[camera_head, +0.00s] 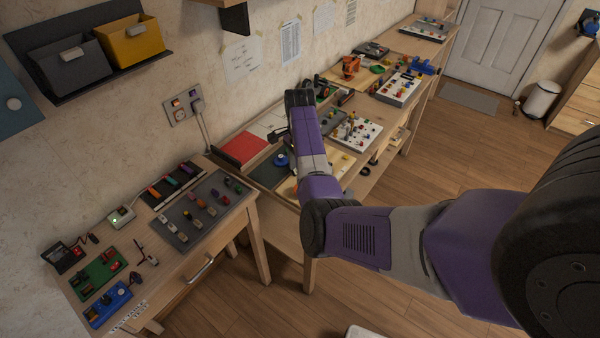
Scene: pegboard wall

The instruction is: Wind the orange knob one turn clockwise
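No orange knob can be made out for certain at this size. An orange fixture (350,66) stands on the far bench, beyond my arm. A small orange piece (154,192) sits on a black strip on the near left bench. My arm reaches in from the right, and its wrist is above the middle bench. My gripper (279,135) shows only as a small dark shape left of the wrist, well apart from both orange things. Whether its fingers are open or shut is too small to tell.
The near bench (181,287) carries a grey board (201,212) with several coloured knobs, a green board (98,275) and a blue box (108,304). A red panel (240,149) and a white board (355,136) are on the middle bench. Wooden floor (420,130) is open at right.

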